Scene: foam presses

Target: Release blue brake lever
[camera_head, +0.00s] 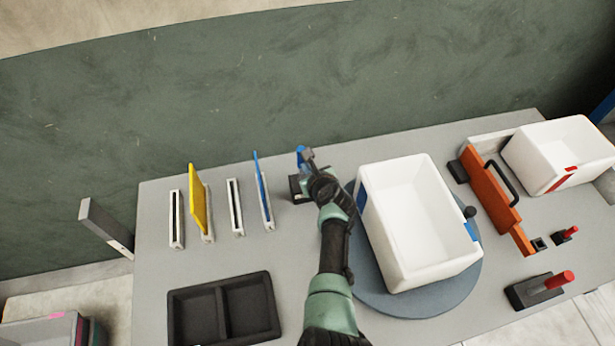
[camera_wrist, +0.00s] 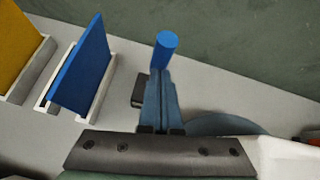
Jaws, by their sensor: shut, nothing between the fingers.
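The blue brake lever (camera_head: 300,150) stands on a small black base (camera_head: 296,188) near the back of the grey table. In the wrist view its blue cylindrical grip (camera_wrist: 165,46) shows right at my fingertips, and part of the black base (camera_wrist: 137,92) shows to their left. My gripper (camera_head: 308,156) is at the lever, with its fingers together. In the wrist view the shut fingers (camera_wrist: 160,78) overlap the lower part of the lever and hide its shaft. I cannot tell whether they touch it.
Left of the lever stand slotted holders with a blue panel (camera_head: 262,188) and a yellow panel (camera_head: 200,205). Right of my arm, a white bin (camera_head: 415,270) sits on a round grey-blue turntable (camera_head: 380,302). A black two-part tray (camera_head: 178,312) lies at the front left.

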